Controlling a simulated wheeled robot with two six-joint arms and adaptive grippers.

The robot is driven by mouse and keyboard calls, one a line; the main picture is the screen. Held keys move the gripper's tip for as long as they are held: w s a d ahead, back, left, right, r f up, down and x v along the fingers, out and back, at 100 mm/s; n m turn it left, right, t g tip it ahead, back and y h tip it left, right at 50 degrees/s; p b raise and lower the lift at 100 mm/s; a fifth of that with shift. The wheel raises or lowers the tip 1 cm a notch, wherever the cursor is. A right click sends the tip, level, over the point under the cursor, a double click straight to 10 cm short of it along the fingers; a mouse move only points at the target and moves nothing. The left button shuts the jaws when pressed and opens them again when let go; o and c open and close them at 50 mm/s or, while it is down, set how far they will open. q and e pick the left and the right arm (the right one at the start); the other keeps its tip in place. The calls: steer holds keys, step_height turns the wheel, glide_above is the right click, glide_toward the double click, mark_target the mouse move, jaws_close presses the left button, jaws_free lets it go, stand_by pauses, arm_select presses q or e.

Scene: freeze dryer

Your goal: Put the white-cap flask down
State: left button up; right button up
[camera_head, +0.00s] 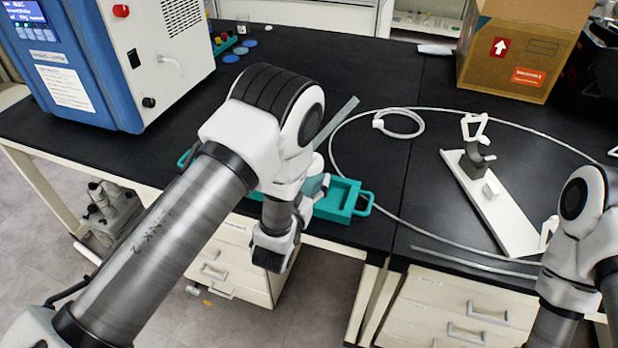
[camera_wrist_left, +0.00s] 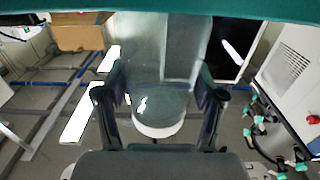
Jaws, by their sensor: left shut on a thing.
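My left gripper (camera_head: 312,194) is low over the teal tray (camera_head: 362,196) on the black bench, largely covered by my own wrist. It is shut on the white-cap flask, whose pale glass body (camera_head: 314,184) partly shows in the head view. In the left wrist view, the gripper (camera_wrist_left: 160,98) has one finger on each side of the clear flask (camera_wrist_left: 160,50), and the white cap (camera_wrist_left: 158,131) shows between them. A teal edge (camera_wrist_left: 160,8) crosses the top there. Whether the flask touches the tray is hidden. My right arm shows at the right, but its gripper is out of view.
A blue and white freeze dryer (camera_head: 95,60) stands at the back left. A cardboard box (camera_head: 515,45) is at the back right. A white board with a dark holder (camera_head: 500,205) lies at the right, ringed by a thin tube (camera_head: 430,110).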

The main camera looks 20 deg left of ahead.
arm_select(q)
steer(key=o, duration=1.3)
steer(key=shift+f, duration=0.1)
